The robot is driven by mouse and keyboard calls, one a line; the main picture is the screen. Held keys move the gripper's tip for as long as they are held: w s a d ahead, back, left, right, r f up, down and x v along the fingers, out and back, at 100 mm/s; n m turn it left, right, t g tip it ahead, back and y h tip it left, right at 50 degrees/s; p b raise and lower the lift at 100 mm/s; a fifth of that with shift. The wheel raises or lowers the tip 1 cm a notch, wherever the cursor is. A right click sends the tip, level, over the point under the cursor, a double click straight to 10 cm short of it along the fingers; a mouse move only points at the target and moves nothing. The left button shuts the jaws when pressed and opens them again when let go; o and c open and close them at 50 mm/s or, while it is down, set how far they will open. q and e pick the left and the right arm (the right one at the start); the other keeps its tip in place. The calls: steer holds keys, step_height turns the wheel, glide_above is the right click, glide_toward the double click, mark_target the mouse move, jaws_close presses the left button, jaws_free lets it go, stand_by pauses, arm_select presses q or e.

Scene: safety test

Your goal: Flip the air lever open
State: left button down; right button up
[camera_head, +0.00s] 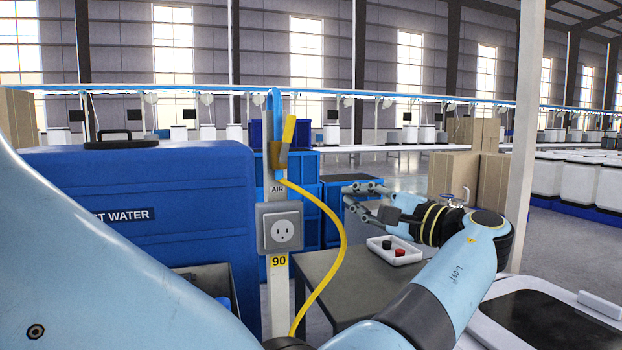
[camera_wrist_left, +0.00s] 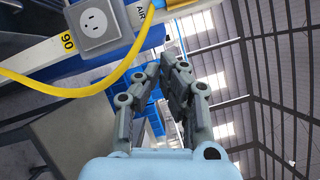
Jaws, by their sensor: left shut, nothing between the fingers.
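The air lever (camera_head: 288,130) is a yellow handle on a brass-coloured valve (camera_head: 279,156) at the top of a pale post, above the AIR label. It points up and leans slightly right. A yellow hose (camera_head: 340,240) runs from the valve down past the post; it also shows in the wrist view (camera_wrist_left: 100,84). My left gripper (camera_head: 358,198) is to the right of the post and lower than the lever, pointing left, apart from both. In the wrist view its fingertips (camera_wrist_left: 165,66) are together with nothing between them. My right gripper is not in view.
A grey socket box (camera_head: 281,228) is on the post, above the 90 label. A large blue water unit (camera_head: 170,210) stands left of the post. A white tray (camera_head: 396,255) with small red and dark pieces is on a grey table below my left gripper. Cardboard boxes (camera_head: 455,172) stand behind.

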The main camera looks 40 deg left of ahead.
mark_target(286, 138)
arm_select(q)
step_height(286, 138, up, 9)
steer(key=w+n+p, duration=0.1)
steer(key=w, duration=0.1)
steer(key=s+a+r+p, duration=0.1)
steer(key=s+a+p, duration=0.2)
steer(key=a, duration=0.7)
steer(key=p, duration=0.2)
steer(key=shift+r+p, duration=0.2)
steer(key=shift+p, duration=0.1)
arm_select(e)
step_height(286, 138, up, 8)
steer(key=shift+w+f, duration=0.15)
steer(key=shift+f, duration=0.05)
arm_select(q)
steer(key=shift+s, duration=0.1)
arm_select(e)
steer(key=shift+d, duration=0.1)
arm_select(q)
steer(key=n, duration=0.1)
steer(key=s+r+n+h, duration=0.1)
steer(key=n, duration=0.1)
steer(key=shift+s+a+r+b, duration=0.1)
steer(key=shift+s+a+b, duration=0.15)
steer(key=shift+a+b, duration=0.15)
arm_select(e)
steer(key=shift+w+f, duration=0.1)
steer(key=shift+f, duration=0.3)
